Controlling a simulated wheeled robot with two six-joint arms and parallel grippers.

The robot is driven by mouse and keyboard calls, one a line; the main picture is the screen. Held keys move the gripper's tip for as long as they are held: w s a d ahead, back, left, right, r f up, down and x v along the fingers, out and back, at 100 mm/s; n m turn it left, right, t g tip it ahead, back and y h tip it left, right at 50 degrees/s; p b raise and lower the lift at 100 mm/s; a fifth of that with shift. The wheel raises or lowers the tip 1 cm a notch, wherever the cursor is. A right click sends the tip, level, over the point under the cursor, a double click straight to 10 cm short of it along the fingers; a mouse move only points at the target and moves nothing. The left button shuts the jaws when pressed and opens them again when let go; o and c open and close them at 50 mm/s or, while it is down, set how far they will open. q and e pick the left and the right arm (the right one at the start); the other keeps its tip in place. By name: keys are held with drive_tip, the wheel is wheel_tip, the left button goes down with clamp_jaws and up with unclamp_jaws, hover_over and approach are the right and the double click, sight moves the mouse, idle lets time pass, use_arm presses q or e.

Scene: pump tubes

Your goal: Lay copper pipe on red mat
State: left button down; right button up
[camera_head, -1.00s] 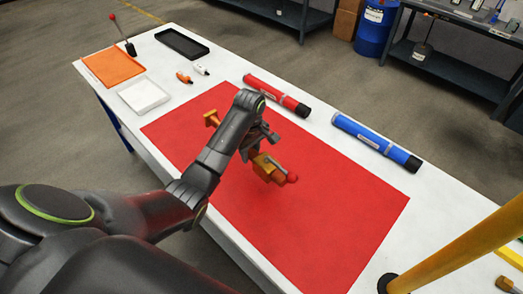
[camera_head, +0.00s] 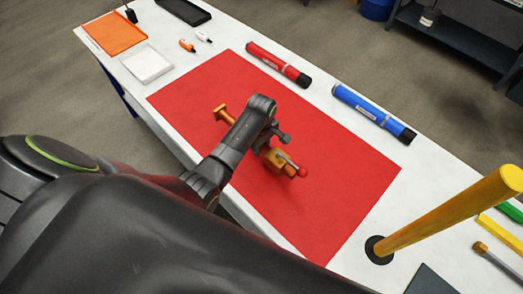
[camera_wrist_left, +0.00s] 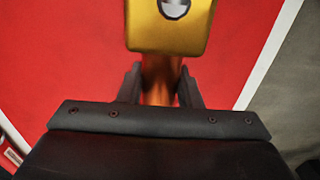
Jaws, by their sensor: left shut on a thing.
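The copper pipe (camera_head: 223,114) is over the red mat (camera_head: 220,80), with an orange flared end at its upper left. My left gripper (camera_head: 268,142) is shut around the pipe's middle and hides that part. In the left wrist view the pipe (camera_wrist_left: 160,84) sits between the two fingers (camera_wrist_left: 160,92), with the gold block (camera_wrist_left: 170,28) beyond. I cannot tell whether the pipe touches the mat. My right gripper is not in view.
A red tube (camera_head: 278,65) and a blue tube (camera_head: 373,113) lie along the far side of the table. A yellow post (camera_head: 440,217) stands at the right. A white tray (camera_head: 147,64) and an orange tray (camera_head: 114,34) are at the upper left.

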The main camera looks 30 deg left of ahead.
sight(261, 158)
use_arm(q)
wheel_tip(261, 158, down, 3)
drive_tip(key=shift+r, duration=0.1)
drive_tip(key=shift+f, duration=0.55)
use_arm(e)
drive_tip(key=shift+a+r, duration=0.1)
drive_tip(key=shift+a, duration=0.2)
use_arm(q)
drive_tip(key=shift+f, duration=0.1)
drive_tip(key=c, duration=1)
unclamp_jaws()
drive_tip(key=shift+c, duration=0.2)
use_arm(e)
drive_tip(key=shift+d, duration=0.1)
use_arm(q)
drive_tip(key=shift+r, duration=0.45)
wheel_tip(261, 158, up, 11)
drive_tip(key=shift+r, duration=0.15)
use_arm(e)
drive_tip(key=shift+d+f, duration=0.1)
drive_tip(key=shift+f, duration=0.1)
